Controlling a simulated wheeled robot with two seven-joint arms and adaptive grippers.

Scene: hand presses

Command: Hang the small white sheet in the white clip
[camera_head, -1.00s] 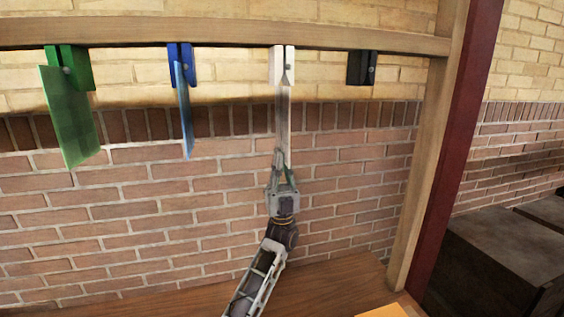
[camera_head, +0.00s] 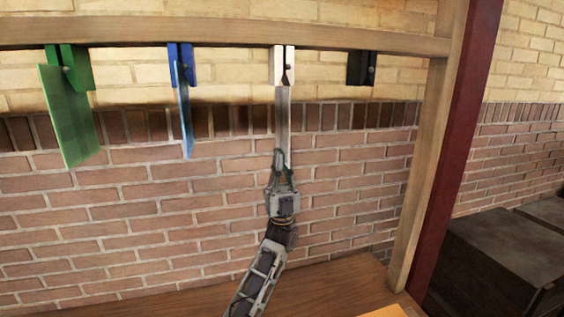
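The white clip (camera_head: 284,62) hangs from the wooden rail. The small white sheet (camera_head: 284,120) shows nearly edge-on as a thin pale strip below it. The sheet's top edge is at the lower end of the clip; I cannot tell whether the jaws grip it. My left gripper (camera_head: 281,158) is at the sheet's lower end, its fingers close together around it, and appears shut on it. My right gripper is not in view.
A green clip (camera_head: 68,68) holds a green sheet (camera_head: 68,115). A blue clip (camera_head: 181,62) holds a blue sheet (camera_head: 185,110). A black clip (camera_head: 361,68) hangs empty. The wooden rail (camera_head: 220,32) meets a post (camera_head: 425,170) at right. A yellow-orange sheet (camera_head: 385,312) lies on the table (camera_head: 340,285).

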